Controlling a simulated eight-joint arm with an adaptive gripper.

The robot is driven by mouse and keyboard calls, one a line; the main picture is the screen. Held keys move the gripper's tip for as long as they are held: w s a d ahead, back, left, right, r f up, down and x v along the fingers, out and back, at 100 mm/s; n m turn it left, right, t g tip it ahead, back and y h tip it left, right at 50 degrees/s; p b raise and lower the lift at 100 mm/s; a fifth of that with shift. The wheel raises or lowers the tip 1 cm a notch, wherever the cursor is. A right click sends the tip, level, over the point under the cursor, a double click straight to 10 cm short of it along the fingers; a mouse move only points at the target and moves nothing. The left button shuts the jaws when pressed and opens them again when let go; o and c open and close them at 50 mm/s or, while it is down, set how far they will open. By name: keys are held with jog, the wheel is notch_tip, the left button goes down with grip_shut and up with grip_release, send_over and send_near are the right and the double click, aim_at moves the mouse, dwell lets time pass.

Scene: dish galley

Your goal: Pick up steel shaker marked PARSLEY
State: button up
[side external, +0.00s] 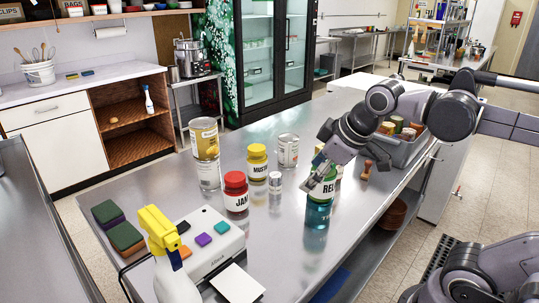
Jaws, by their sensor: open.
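A small steel shaker (275,183) stands upright on the steel counter (350,215), in front of the yellow-lidded MUSTARD jar (257,163) and right of the red-lidded JAM jar (236,192). Its lettering is too small to read. My gripper (309,187) points down to the right of the shaker, apart from it in the picture. The gripper is open with nothing seen between its fingers. It partly covers a green jar lettered REL (328,188), which appears above a teal container (318,214).
Stacked cans (205,138) and another can (288,151) stand behind. A wooden-handled tool (366,171) and grey bin (408,156) are at right. Clear counter lies front right.

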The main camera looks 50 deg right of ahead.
jog(key=w+d+r+n+g, duration=0.1)
jog(key=w+d+n, duration=0.1)
jog(key=w+n, duration=0.45)
jog(key=n+g+h, duration=0.3)
jog(key=n, duration=1.2)
send_over(275, 176)
jog(key=s+a, duration=0.2)
jog(key=s, duration=0.1)
notch_tip(275, 176, down, 3)
jog(key=shift+t, duration=0.3)
jog(key=x, duration=0.3)
jog(key=a+x, duration=0.1)
jog(key=x, duration=0.2)
jog(key=s+x, duration=0.1)
jog(key=x, duration=0.2)
jog(key=shift+w+f, duration=0.1)
jog(key=shift+f, duration=0.6)
jog(key=shift+w+a+x, duration=0.15)
jog(key=shift+x, duration=1.1)
jog(key=shift+w+a+x, duration=0.1)
jog(key=shift+a+x, duration=0.1)
jog(key=shift+x, duration=1.1)
jog(key=shift+c, duration=0.3)
jog(key=c, duration=1.3)
